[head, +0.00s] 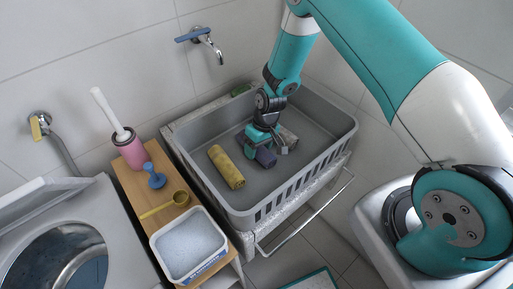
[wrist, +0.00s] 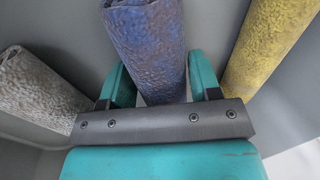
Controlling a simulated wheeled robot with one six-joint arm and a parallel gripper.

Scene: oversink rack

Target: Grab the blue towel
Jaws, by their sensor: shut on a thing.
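The blue towel (head: 265,157) is rolled up and lies in the grey basket. My gripper (head: 258,146) reaches down into the basket from above and is shut on the blue towel. In the wrist view the blue towel (wrist: 148,50) stands between the two teal fingers of my gripper (wrist: 150,85). Its lower end is hidden behind the gripper's dark bar. The head view does not clearly show whether the towel touches the basket floor.
The grey basket (head: 250,213) has raised slotted walls. A yellow rolled towel (head: 226,167) lies left of the blue one, and a grey rolled towel (head: 286,136) lies right. A green item (head: 241,89) is at the back. A wooden shelf (head: 150,202) with several items stands left.

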